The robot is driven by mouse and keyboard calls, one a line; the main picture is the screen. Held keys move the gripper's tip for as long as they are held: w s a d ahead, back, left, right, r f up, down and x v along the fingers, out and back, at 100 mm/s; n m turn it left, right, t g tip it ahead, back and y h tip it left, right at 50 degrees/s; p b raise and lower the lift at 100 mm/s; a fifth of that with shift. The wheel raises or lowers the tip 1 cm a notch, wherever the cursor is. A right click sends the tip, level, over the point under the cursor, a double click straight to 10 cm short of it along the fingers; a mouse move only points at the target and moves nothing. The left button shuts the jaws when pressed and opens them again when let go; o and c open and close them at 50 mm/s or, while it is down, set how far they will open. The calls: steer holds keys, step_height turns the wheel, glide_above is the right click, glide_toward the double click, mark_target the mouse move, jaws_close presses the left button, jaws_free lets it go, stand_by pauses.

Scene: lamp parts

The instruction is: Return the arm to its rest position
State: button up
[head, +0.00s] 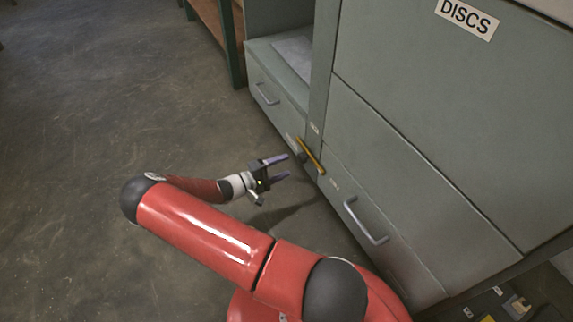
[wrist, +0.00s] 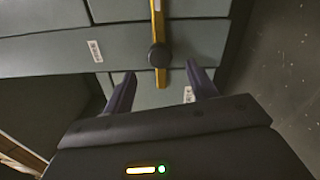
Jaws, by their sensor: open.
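My red arm (head: 200,232) is bent and extends over the floor in front of the grey cabinet (head: 420,150). My gripper (head: 283,167) is open and empty, with its two dark purple fingers pointing at the cabinet front. In the wrist view my gripper (wrist: 160,90) shows its fingers apart. A yellow lever (head: 311,157) with a dark round knob is on the cabinet front, just beyond the fingertips. In the wrist view the yellow lever (wrist: 157,20) stands upright, with its knob appearing between the fingers. The fingers do not appear to grip it.
A drawer handle (head: 366,222) sticks out at the lower right, and another handle (head: 266,94) is on the upper left drawer. A "DISCS" label (head: 467,18) is on the cabinet. Open concrete floor (head: 110,90) lies to the left. Small parts (head: 517,305) lie at the bottom right.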

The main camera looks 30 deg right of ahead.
stand_by(0.4)
steer(key=s+a+r+m+y+p, duration=0.1)
steer(key=s+a+r+y+p, duration=0.3)
steer(key=r, duration=0.6)
steer(key=s+a+r+m+y+p, duration=0.1)
steer(key=s+a+r+y, duration=0.15)
steer(key=r+y, duration=0.45)
steer(key=s+a+r+m+y+p, duration=0.2)
steer(key=s+a+r+y, duration=0.1)
steer(key=r, duration=0.9)
steer(key=s+a+r+n+t+y+p, duration=0.1)
steer(key=s+a+r+t+y+p, duration=0.1)
steer(key=s+r, duration=0.4)
steer(key=s+a+r+n+t+y+p, duration=0.1)
steer(key=s+a+r+t, duration=0.3)
steer(key=r, duration=0.8)
steer(key=s+a+y+p, duration=0.1)
steer(key=s, duration=0.1)
steer(key=shift+s+r+n+t, duration=0.25)
steer(key=shift+s+n+t, duration=0.05)
steer(key=shift+s, duration=0.1)
